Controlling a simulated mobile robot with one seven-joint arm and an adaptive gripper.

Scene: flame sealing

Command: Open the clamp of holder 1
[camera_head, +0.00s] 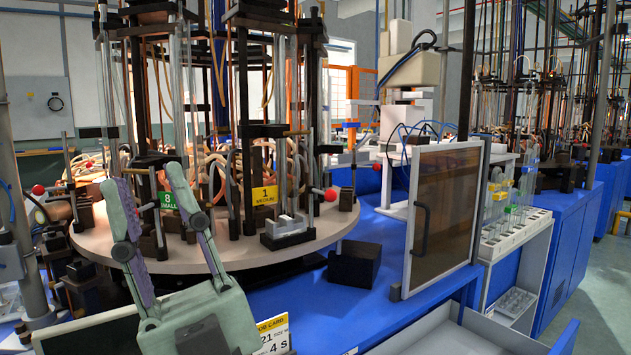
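Holder 1 stands at the front of the round turntable (205,257), marked by a yellow sign (263,196) reading 1. A red ball knob (331,195) sits just right of it, on what looks like its clamp lever. Whether the clamp is open or shut is too small to tell. A small pale metal block (286,227) on a dark base stands in front of the sign at the turntable's edge. My gripper (148,181) is at the lower left, fingers upward and spread apart, with nothing between them. In the picture it lies left of holder 1.
A green sign 8 (167,200) marks the neighbouring holder behind my gripper. Glass tubes and hoses rise above the turntable. A black block (354,263) and a framed dark panel (440,220) stand to the right on the blue bench (385,290). A job card (272,335) is at the front.

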